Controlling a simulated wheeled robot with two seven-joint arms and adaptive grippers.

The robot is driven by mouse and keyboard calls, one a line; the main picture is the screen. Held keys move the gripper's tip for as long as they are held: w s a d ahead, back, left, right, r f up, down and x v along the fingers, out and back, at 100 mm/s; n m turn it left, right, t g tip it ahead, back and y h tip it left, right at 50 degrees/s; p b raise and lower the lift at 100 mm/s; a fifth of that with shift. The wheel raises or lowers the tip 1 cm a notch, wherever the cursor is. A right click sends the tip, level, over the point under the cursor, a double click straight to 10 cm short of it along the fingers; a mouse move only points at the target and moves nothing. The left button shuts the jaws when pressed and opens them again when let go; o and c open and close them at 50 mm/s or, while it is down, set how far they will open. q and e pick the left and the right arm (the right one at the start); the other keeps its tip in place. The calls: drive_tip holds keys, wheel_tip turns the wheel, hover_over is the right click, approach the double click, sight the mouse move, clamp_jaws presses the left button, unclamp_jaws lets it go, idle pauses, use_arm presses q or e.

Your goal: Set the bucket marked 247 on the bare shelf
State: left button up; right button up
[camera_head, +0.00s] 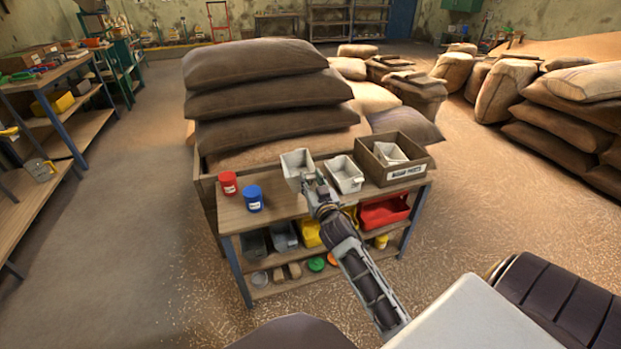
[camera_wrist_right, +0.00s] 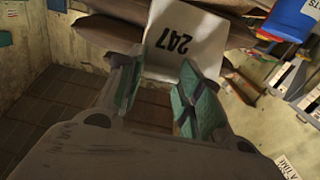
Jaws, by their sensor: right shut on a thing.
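The pale bucket marked 247 (camera_wrist_right: 187,40) is between the fingers of my right gripper (camera_wrist_right: 157,88) in the right wrist view, its number upside down there. My right gripper (camera_head: 317,190) is shut on it. In the head view this pale bucket (camera_head: 297,163) is at the bench's back edge; whether it touches the bench is unclear. A second pale bucket (camera_head: 345,173) stands just right of it. Wooden shelving (camera_head: 88,118) stands at the left, with much bare board; I cannot tell which shelf the task means. My left gripper is not in view.
The bench (camera_head: 285,208) carries a red tin (camera_head: 228,183), a blue tin (camera_head: 254,198) and a wooden crate (camera_head: 412,170) holding another pale container. Stacked sacks (camera_head: 265,95) rise behind. The floor (camera_head: 150,220) left of the bench is clear.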

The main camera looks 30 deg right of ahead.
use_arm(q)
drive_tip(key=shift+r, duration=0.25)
use_arm(e)
drive_tip(key=shift+v, duration=1.85)
use_arm(q)
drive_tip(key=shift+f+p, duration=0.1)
drive_tip(key=shift+p, duration=0.2)
